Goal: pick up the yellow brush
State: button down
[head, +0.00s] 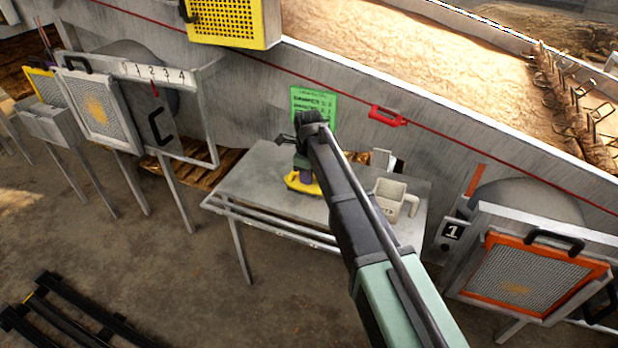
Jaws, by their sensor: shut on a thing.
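The yellow brush (293,182) is at the middle of the small metal table (245,184), low at its surface. I cannot tell whether it touches the tabletop. My gripper (304,173) is over the brush, pointing down, and is shut on it. My dark arm reaches in from the lower right and hides part of the brush and most of the fingers.
A green sign (313,103) hangs on the trough wall behind. An orange-framed screen (530,272) is at the right. The table's left part is clear.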

notch_tip(320, 180, up, 25)
jog(key=p, duration=2.5)
jog(key=shift+r, duration=0.1)
notch_tip(320, 180, down, 26)
jog(key=b, duration=2.5)
jog(key=shift+a+r+b, duration=0.15)
jog(key=shift+b, duration=0.2)
jog(key=shift+r, duration=0.3)
jog(key=shift+f, duration=0.25)
jog(key=c, duration=0.9)
grip_release()
jog(key=shift+r, duration=0.1)
